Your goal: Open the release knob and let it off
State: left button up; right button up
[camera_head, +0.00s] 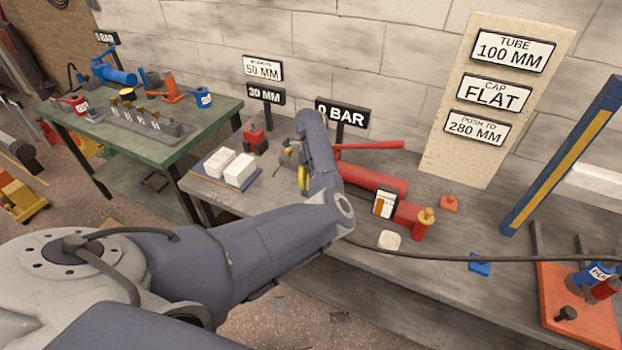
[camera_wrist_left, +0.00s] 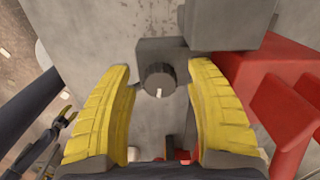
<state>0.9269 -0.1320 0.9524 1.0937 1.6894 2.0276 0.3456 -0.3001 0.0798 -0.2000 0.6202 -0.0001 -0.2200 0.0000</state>
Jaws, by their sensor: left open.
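In the left wrist view a dark round knob (camera_wrist_left: 157,79) with a white mark sits on a grey block (camera_wrist_left: 155,52). The block is beside the red pump body (camera_wrist_left: 285,95). My left gripper (camera_wrist_left: 163,72) is open, its two yellow fingers on either side of the knob with gaps, holding nothing. In the head view my left gripper (camera_head: 303,178) is at the left end of the red pump (camera_head: 370,180), mostly behind my arm, which hides the knob there. A small dark form with yellow tips (camera_wrist_left: 66,117) at the left wrist view's edge looks like my right gripper; its opening is unclear.
A red lever (camera_head: 370,145) extends behind the pump, near a 0 BAR sign (camera_head: 341,115). White blocks (camera_head: 240,170) lie left of my gripper. A dark hose (camera_head: 450,257) crosses the bench, and a blue post (camera_head: 562,155) stands at right. The bench front is partly clear.

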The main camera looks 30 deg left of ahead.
pick_arm(q)
jog(key=shift+r, duration=0.1)
notch_tip(320, 180, up, 12)
dwell(0.6)
dwell(0.4)
